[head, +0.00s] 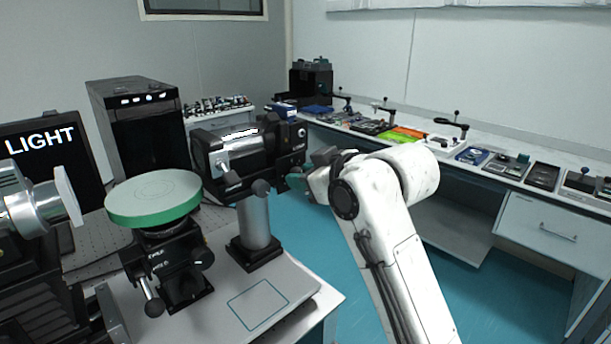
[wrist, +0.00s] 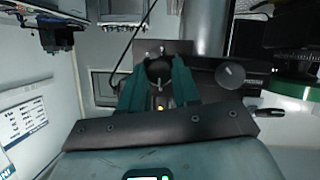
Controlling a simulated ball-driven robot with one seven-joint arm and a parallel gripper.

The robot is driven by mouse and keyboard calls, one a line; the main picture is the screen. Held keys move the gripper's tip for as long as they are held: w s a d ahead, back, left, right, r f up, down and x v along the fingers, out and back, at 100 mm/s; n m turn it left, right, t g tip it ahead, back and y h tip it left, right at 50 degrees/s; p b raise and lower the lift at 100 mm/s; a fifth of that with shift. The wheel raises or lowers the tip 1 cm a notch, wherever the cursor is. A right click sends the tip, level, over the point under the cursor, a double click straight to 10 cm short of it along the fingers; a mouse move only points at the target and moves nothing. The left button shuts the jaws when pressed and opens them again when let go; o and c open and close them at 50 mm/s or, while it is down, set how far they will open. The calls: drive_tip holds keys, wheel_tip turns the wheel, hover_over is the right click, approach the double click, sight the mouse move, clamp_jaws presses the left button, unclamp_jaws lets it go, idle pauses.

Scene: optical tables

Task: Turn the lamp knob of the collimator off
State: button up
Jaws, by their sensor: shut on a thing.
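The collimator (head: 238,152), a black and silver cylinder, lies level on a silver post (head: 254,222) at the centre left of the head view. My gripper (head: 298,182) is at its right end, where my arm hides part of it. In the wrist view, the two teal fingers of my gripper (wrist: 158,88) are on either side of a small dark round knob (wrist: 158,70), shut on it. This looks like the lamp knob. The knob's turn position cannot be told.
A green-rimmed round stage (head: 153,198) stands left of the collimator, and it also shows in the wrist view (wrist: 295,90). A screen (head: 45,140) reads "LIGHT". A black computer tower (head: 138,125) stands behind. A long side bench (head: 470,146) with instruments runs along the right wall.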

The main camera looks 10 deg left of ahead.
drive_tip(key=shift+f, duration=0.25)
drive_tip(key=o, duration=1.1)
drive_tip(key=shift+r, duration=0.15)
drive_tip(key=shift+c, duration=0.2)
drive_tip(key=v, duration=1.1)
